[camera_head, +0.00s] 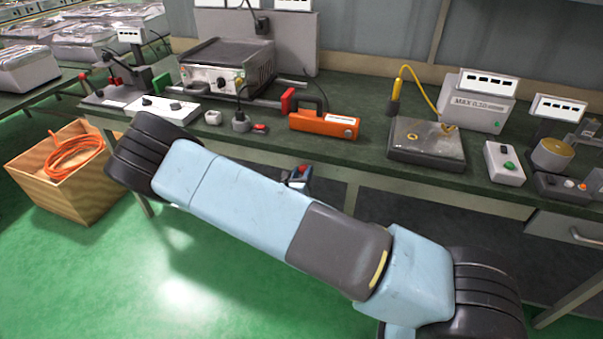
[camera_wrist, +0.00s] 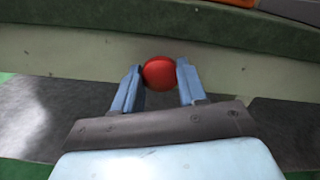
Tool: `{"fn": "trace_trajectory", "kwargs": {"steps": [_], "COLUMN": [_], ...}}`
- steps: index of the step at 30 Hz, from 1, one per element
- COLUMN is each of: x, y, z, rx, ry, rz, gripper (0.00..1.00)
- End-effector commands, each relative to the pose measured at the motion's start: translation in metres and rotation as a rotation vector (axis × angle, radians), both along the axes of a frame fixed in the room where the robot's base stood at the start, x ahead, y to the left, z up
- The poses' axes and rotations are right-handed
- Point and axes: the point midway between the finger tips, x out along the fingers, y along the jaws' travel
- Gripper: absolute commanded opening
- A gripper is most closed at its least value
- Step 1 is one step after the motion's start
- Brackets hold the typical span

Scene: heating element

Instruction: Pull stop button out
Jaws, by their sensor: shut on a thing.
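The red stop button (camera_wrist: 159,73) shows in the wrist view as a round red knob in front of the pale front edge of the workbench. My gripper (camera_wrist: 155,82) has a blue finger on each side of it and is shut on it. In the head view my gripper (camera_head: 298,174) is small, below the bench's front edge, with a bit of red (camera_head: 303,168) at its tip. My arm hides much of the area below the bench. The button's mount is hidden behind the knob.
The green workbench (camera_head: 400,180) runs across the view. A wooden crate (camera_head: 62,180) stands on the floor at left.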

Motion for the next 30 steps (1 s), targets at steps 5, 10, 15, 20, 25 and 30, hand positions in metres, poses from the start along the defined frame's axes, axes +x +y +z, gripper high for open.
{"fn": "trace_trajectory", "kwargs": {"steps": [5, 10, 15, 20, 25, 30], "x": [-0.002, -0.001, -0.001, -0.009, -0.034, -0.066], "y": [0.003, 0.002, 0.002, 0.005, 0.014, 0.026], "z": [-0.002, -0.001, -0.001, -0.001, -0.002, -0.002], "rx": [0.001, 0.000, 0.000, 0.000, 0.001, 0.001], "ry": [0.005, 0.004, 0.003, 0.003, 0.005, 0.005], "rz": [0.006, 0.004, 0.003, 0.003, 0.005, 0.005], "gripper": [0.57, 0.68, 0.68, 0.68, 0.68, 0.68]}}
